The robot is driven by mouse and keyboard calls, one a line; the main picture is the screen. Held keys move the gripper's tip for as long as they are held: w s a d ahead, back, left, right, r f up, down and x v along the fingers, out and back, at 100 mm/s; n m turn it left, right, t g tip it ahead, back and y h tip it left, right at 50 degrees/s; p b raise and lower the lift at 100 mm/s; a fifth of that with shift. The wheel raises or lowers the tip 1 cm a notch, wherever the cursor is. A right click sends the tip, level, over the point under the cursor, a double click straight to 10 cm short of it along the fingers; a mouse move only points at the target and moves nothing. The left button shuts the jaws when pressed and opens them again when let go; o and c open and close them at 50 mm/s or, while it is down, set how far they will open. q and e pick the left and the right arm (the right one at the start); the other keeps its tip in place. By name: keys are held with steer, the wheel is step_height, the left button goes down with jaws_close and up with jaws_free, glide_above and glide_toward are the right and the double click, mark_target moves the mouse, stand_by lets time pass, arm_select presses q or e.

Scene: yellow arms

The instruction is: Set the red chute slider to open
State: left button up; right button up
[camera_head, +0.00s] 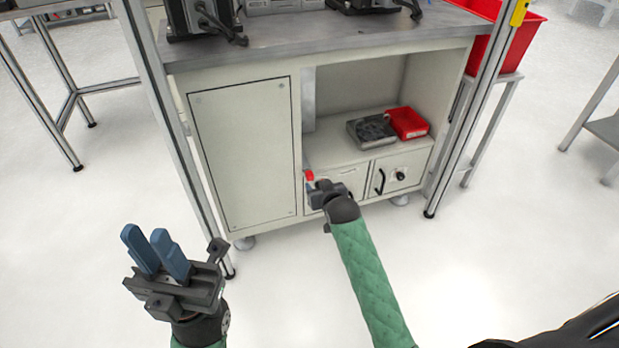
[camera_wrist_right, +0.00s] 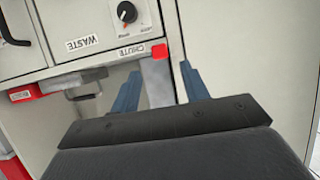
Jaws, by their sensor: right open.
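The red slider tab (camera_wrist_right: 160,51) sits beside the CHUTE label (camera_wrist_right: 125,53), with a grey plate (camera_wrist_right: 158,82) below it. It also shows as a small red piece (camera_head: 309,174) on the cabinet front in the head view. My right gripper (camera_wrist_right: 160,82) is open, its blue fingers on either side of the grey plate in the picture. I cannot tell whether they touch it. In the head view my right gripper (camera_head: 312,188) is close to the red piece. My left gripper (camera_head: 145,232) is open and empty above the floor.
A metal post (camera_head: 175,120) stands in front.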

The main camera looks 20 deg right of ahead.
mark_target(311, 177)
steer(key=shift+r+b+x, duration=0.1)
steer(key=shift+b+x, duration=0.5)
steer(key=shift+x, duration=1.35)
steer(key=shift+r+b+x, duration=0.15)
steer(key=shift+b+x, duration=0.4)
steer(key=shift+x, duration=1.4)
steer(key=shift+w, duration=0.1)
steer(key=shift+c, duration=0.3)
jaws_close()
